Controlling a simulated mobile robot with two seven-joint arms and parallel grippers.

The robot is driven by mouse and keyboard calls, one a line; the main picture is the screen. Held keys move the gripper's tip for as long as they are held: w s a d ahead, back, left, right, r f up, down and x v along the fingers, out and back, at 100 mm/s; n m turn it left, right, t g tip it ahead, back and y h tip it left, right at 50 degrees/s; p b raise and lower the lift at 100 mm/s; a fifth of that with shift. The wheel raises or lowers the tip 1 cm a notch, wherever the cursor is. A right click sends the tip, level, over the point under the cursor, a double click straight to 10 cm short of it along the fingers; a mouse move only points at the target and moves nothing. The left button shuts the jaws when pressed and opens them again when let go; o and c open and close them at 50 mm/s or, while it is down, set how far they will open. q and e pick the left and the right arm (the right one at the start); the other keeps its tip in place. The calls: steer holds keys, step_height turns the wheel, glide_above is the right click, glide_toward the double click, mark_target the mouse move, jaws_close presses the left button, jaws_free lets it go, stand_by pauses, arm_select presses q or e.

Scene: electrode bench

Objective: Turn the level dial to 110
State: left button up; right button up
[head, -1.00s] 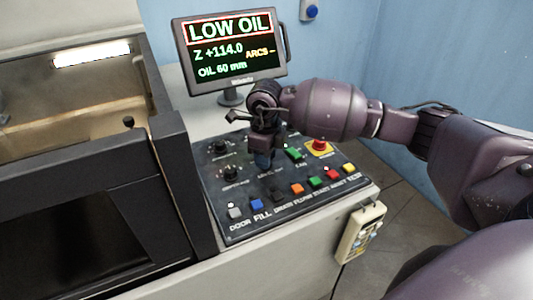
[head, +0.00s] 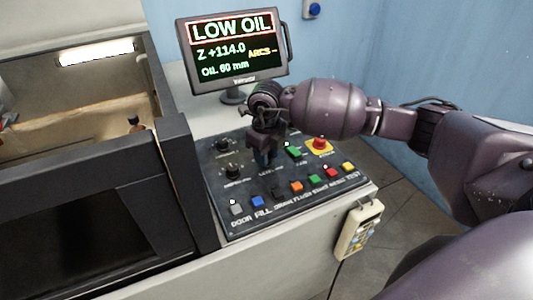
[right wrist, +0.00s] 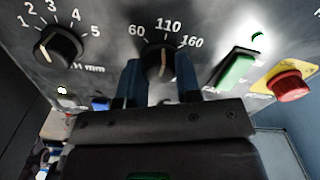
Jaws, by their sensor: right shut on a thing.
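The level dial (right wrist: 160,64) is a dark round knob in the right wrist view, with 60, 110 and 160 printed around it. A pale line on it seems to point upward, roughly toward 110; the exact setting is hard to read. My right gripper (right wrist: 160,80) has its two blue fingers on either side of the knob, shut on it. In the head view my right gripper (head: 264,158) points down onto the panel and hides the dial. The monitor (head: 233,50) reads LOW OIL, Z +114.0, OIL 60 mm. My left gripper is out of view.
The control panel (head: 240,190) carries a front row of coloured buttons. Another dial (right wrist: 57,48), marked 1 to 5, sits left of the gripped one. A green switch (right wrist: 236,70) and red emergency button (right wrist: 289,84) are close on the right. A pendant (head: 358,232) hangs at the front.

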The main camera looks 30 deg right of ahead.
steer(key=shift+r, duration=0.1)
steer(key=o, duration=0.8)
steer(key=shift+o, duration=0.5)
steer(key=shift+r, duration=0.25)
step_height(320, 180, up, 10)
steer(key=shift+r, duration=0.15)
steer(key=shift+s, duration=0.1)
